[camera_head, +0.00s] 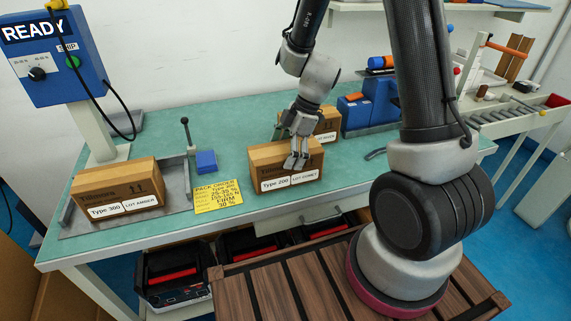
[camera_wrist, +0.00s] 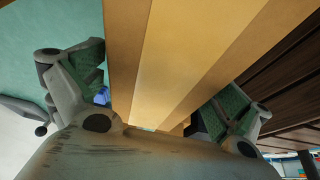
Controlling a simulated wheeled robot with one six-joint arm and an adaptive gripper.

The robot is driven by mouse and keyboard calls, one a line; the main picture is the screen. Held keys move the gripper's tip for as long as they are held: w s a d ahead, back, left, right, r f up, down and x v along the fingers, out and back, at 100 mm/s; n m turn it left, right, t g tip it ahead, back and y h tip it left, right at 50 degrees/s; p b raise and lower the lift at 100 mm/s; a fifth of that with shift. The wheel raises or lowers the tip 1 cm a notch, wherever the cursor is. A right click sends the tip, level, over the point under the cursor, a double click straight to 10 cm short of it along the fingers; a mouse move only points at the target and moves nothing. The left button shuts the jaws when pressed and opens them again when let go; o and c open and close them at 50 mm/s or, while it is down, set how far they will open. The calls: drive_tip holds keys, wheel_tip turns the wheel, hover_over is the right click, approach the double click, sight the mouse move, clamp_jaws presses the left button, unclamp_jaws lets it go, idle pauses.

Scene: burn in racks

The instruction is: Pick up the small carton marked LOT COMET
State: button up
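The small carton (camera_head: 283,168) is brown with a lighter tape strip. Its front label reads Type 200 and a lot name that looks like LOT COMET. It stands upright near the front edge of the green bench. My gripper (camera_head: 297,152) is over its top, pointing down, with fingers in front of and behind it. In the wrist view the carton (camera_wrist: 185,60) runs between the two spread fingers of my gripper (camera_wrist: 155,100). Narrow gaps seem to show beside the carton, so the fingers look open; fingertip contact is hard to see.
A Type 300 LOT AMBER carton (camera_head: 118,190) sits in a fixture at left. Another carton (camera_head: 327,124) stands close behind the small one. A yellow card (camera_head: 218,195) and blue block (camera_head: 206,161) lie left of it. A blue machine (camera_head: 372,105) stands behind right.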

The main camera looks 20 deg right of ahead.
drive_tip(key=c, duration=1.6)
drive_tip(key=shift+r, duration=0.15)
